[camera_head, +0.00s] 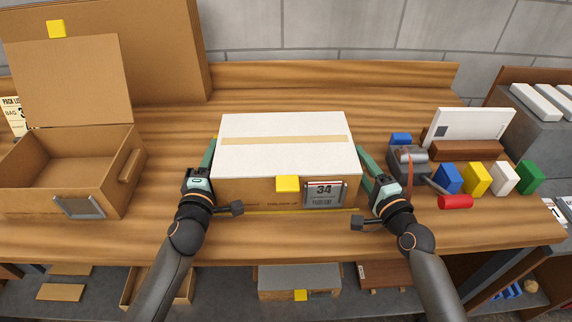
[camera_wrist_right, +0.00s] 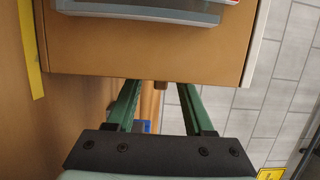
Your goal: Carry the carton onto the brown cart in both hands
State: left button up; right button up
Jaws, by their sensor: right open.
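The carton (camera_head: 287,155) sits upright on the wooden workbench, with a white lid, tan tape, brown sides, a yellow square and a label reading 34. My left gripper (camera_head: 209,154) is at its left side; its finger gap is hidden. My right gripper (camera_head: 366,160) is at its right side, with green fingers pointing away from me along that side. The right wrist view shows these fingers (camera_wrist_right: 157,100) spread apart, with a small brown knob of the carton between them. I cannot make out a brown cart.
An open brown box (camera_head: 70,165) stands on the left of the workbench (camera_head: 300,85). To the right are coloured blocks (camera_head: 475,180), a tape dispenser (camera_head: 408,165) and a red cylinder (camera_head: 455,202). A grey-lidded box (camera_head: 300,278) is below the front edge.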

pick_arm(q)
jog(key=shift+w, duration=0.1)
jog(key=shift+c, duration=0.3)
pick_arm(e)
jog(key=shift+c, duration=0.3)
pick_arm(q)
grip_shut()
pick_arm(e)
grip_shut()
jog(key=shift+w, duration=0.1)
dwell(0.5)
